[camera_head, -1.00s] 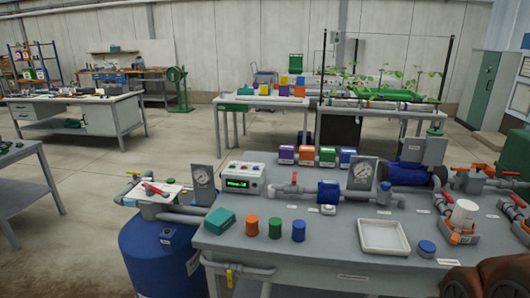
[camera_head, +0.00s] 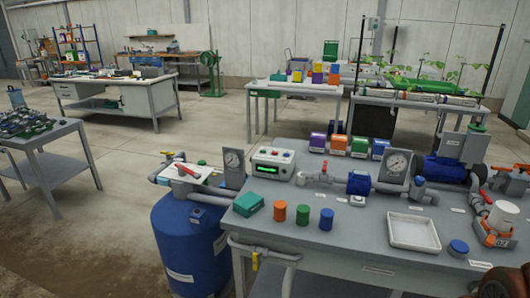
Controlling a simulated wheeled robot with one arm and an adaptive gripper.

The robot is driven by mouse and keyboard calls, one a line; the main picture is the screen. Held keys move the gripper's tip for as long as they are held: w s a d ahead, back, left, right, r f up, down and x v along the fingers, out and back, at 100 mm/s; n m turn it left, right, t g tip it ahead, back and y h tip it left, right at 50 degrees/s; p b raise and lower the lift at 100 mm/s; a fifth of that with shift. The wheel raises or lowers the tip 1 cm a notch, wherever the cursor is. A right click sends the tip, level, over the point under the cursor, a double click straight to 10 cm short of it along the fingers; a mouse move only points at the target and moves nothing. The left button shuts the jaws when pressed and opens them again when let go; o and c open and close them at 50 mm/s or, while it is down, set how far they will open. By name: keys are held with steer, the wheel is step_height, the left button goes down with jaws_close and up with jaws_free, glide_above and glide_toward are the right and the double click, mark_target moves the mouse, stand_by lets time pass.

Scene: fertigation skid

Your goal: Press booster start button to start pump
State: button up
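A pale control box (camera_head: 274,164) stands at the back left of the grey skid table (camera_head: 345,236). Its front has a lit green display (camera_head: 267,169), and small coloured buttons show along its upper face. The labels are too small to read, so I cannot tell which is the booster start button. A blue pump (camera_head: 447,169) with a grey box above it sits at the back right of the table.
A teal box (camera_head: 248,205) and orange, green and blue cylinders stand at the front left. A blue tank (camera_head: 188,245) is beside the table. Floor left of it is clear.

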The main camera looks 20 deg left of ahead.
jaws_close()
stand_by(1.2)
